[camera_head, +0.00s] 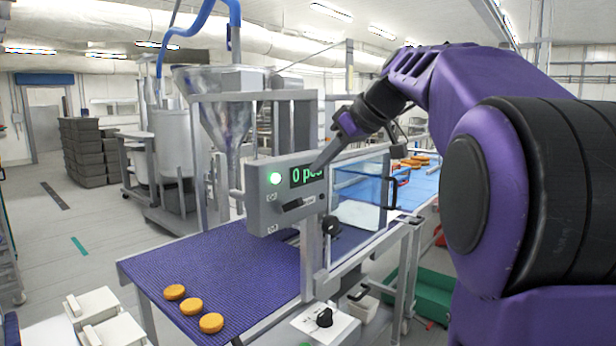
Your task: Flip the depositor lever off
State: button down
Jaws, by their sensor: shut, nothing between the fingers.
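The depositor's grey control box (262,208) stands over the belt at the picture's middle. Its dark lever (298,204) lies nearly level, tilted slightly up to the right, below the display. My gripper (316,170) is shut and empty, pointing down-left in front of the display's right end. In the picture it is above the lever; I cannot tell the depth gap.
A purple belt (215,272) carries a few round biscuits (211,323) at its front left. A clear guard (360,195) with a black handle stands right of the box. A black knob (331,226) is near the lever, and a steel hopper (226,115) rises behind.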

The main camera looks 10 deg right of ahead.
aim_at(291, 206)
jog(key=x, duration=0.9)
jog(key=shift+w+a+f, duration=0.1)
jog(key=shift+f, duration=0.1)
jog(key=shift+b, duration=0.35)
